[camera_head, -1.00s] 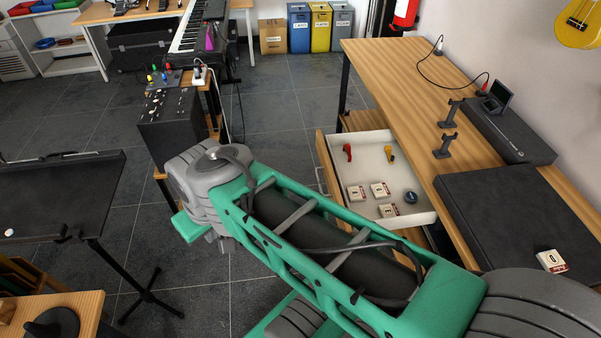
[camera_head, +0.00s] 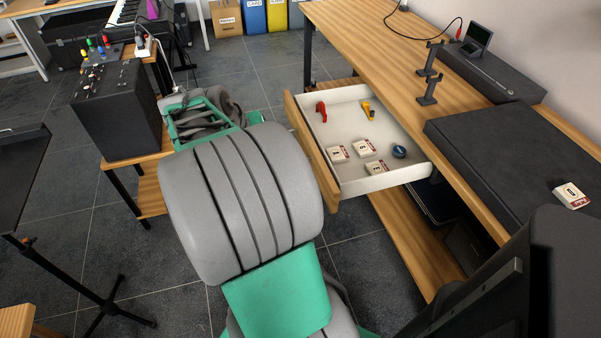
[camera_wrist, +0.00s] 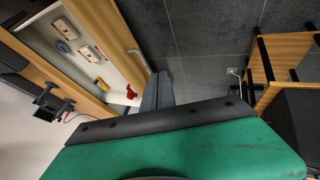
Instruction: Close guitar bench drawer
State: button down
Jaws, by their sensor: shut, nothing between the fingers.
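The guitar bench drawer (camera_head: 350,185) is pulled out from under the wooden bench top (camera_head: 400,60). It has a white inside and a wooden front (camera_head: 312,150). It holds a red item, a yellow item, several small boxes and a round blue item. In the wrist view the open drawer (camera_wrist: 122,88) is at upper left, with its pale handle (camera_wrist: 138,60) on the front. My gripper (camera_wrist: 158,92) shows there as dark grey fingers, shut and empty, close to the drawer front; I cannot tell whether they touch.
A dark case (camera_head: 510,150) and two dark stands (camera_head: 428,90) are on the bench. A lower shelf (camera_head: 415,240) lies beneath the drawer. A black amplifier box (camera_head: 118,115) on a small wooden table stands left of my arm. Tiled floor is clear between them.

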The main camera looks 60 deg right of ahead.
jog(key=shift+m+g+h, duration=0.3)
jog(key=shift+m+g, duration=0.2)
jog(key=s+d+f, duration=0.1)
jog(key=d+f, duration=0.2)
jog(key=s+d+f+b, duration=0.1)
jog(key=s+d+f, duration=0.1)
jog(key=d+f, duration=0.1)
jog(key=s+d+f+b, duration=0.1)
jog(key=s+d+f, duration=0.1)
jog(key=d, duration=0.3)
jog(key=shift+s+d+f, duration=0.1)
jog(key=shift+f, duration=0.35)
jog(key=shift+s+d+f, duration=0.1)
jog(key=shift+f, duration=0.35)
jog(key=shift+s+d, duration=0.35)
jog(key=shift+d, duration=0.05)
